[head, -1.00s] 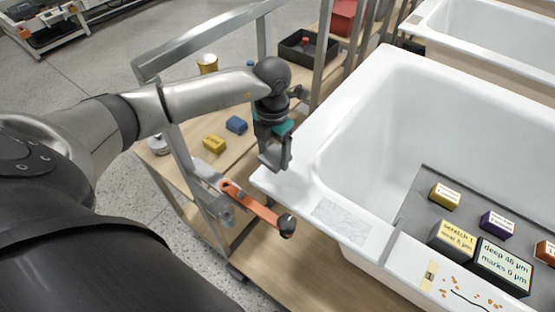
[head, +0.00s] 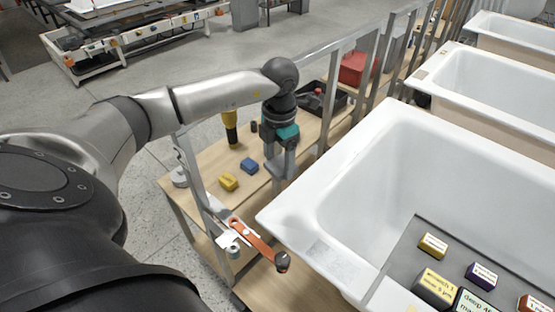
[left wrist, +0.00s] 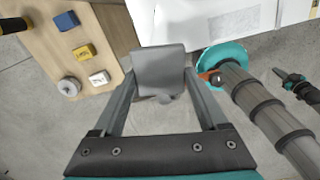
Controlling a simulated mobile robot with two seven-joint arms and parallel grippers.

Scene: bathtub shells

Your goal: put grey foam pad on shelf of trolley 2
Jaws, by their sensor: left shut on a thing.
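My left gripper (head: 278,172) is shut on the grey foam pad. In the left wrist view the pad (left wrist: 160,70) is a plain grey block held between the two fingertips. In the head view the pad is hard to tell from the grey fingers. The gripper points down above the wooden trolley shelf (head: 215,158), right of the blue block and beside the near bathtub's rim. Whether the pad touches the shelf cannot be told. No label shows which trolley this is.
A blue block (head: 249,166), a yellow block (head: 228,182) and a yellow-and-black bottle (head: 230,127) stand on the shelf. A dark tray (head: 320,98) and red box (head: 356,67) lie farther back. Metal posts, an orange-handled tool (head: 254,238) and the white bathtub (head: 410,150) border the space.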

